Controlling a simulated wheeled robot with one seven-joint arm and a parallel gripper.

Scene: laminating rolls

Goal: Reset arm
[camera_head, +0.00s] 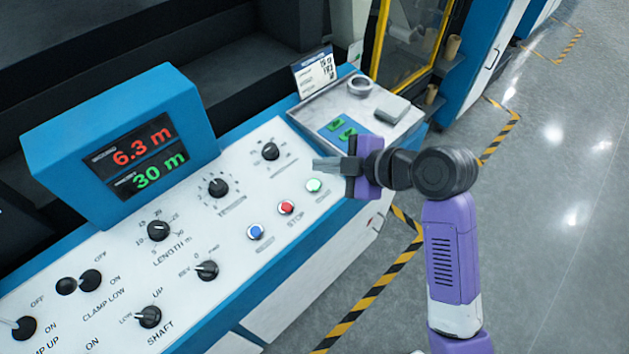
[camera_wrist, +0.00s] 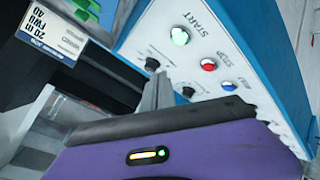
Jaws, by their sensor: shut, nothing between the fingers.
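My gripper (camera_head: 327,163) is shut and empty. In the head view it points left, in front of the control panel (camera_head: 120,285), near the green start button (camera_head: 314,185). My purple arm reaches up from the lower right. In the wrist view the shut fingers (camera_wrist: 158,92) show above the purple gripper body. The green start button (camera_wrist: 180,36), a red button (camera_wrist: 208,64) and a blue button (camera_wrist: 229,85) show beyond them. I cannot tell the exact gap between the fingertips and the panel.
A blue display box (camera_head: 120,130) reads 6.3 m and 30 m. Several black knobs and switches cover the white panel. A grey tray (camera_head: 385,125) with green items and a label card (camera_head: 315,73) sit at its far end. Open floor (camera_head: 560,200) lies right.

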